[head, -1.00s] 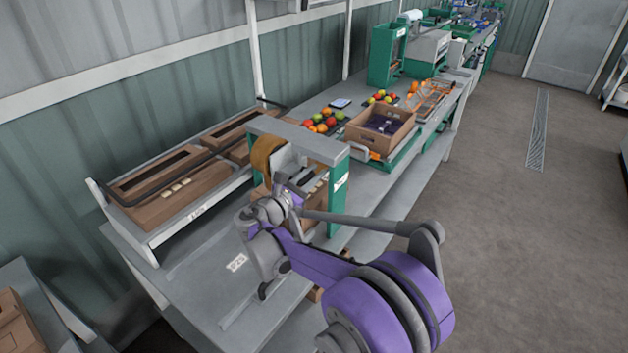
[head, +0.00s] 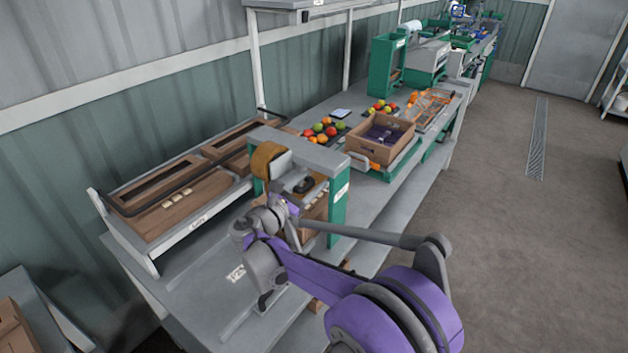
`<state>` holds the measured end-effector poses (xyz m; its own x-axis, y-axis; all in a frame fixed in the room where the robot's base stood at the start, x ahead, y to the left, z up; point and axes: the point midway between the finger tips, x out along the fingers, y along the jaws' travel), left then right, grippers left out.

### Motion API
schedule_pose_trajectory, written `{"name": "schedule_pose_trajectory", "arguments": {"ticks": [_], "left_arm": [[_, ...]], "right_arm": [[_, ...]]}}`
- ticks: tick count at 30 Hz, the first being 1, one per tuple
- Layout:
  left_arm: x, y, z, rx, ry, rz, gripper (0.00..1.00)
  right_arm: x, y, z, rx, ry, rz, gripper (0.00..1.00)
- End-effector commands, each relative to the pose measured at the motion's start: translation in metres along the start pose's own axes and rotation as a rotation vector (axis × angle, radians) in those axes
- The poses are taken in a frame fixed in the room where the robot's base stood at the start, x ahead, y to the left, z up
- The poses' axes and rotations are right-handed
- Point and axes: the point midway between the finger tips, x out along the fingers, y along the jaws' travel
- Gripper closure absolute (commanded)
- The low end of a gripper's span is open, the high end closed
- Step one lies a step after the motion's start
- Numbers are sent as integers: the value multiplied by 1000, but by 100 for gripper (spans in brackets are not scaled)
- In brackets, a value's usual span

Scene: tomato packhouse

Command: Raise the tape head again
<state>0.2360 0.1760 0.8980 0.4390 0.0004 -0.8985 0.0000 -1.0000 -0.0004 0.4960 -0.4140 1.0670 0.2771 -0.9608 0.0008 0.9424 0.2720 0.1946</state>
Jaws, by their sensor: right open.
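The tape head shows as a brown tape roll (head: 264,160) with a pale plate beside it, inside the grey and green taping frame. It sits high, close under the grey crossbar (head: 310,150). A black part (head: 303,186) shows below and right of the plate. My right gripper (head: 279,203) is open at the near side of the tape head; my own wrist largely hides its fingers, so I cannot tell if they touch it. A brown carton (head: 314,212) stands under the frame, partly hidden by my arm. My left gripper is out of view.
A sloped rack (head: 147,262) with flat brown cartons stands left. Behind the frame are loose tomatoes (head: 322,132) and an open carton (head: 378,152) on a green stand. The bench's near end (head: 195,300) is mostly clear. Open floor lies to the right.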

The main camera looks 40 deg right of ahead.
Motion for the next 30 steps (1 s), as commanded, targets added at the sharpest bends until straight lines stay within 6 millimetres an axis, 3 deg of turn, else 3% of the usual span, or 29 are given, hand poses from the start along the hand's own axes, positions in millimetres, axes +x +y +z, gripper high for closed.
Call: {"name": "schedule_pose_trajectory", "arguments": {"ticks": [6,13,18,30], "left_arm": [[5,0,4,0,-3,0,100],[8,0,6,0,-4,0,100],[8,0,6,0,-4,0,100],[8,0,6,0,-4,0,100]], "right_arm": [[-46,1,-1,-1,2,6,48],[-83,1,-1,-1,1,4,48],[-93,0,0,-1,0,2,48],[-94,0,0,-1,0,1,48]]}}
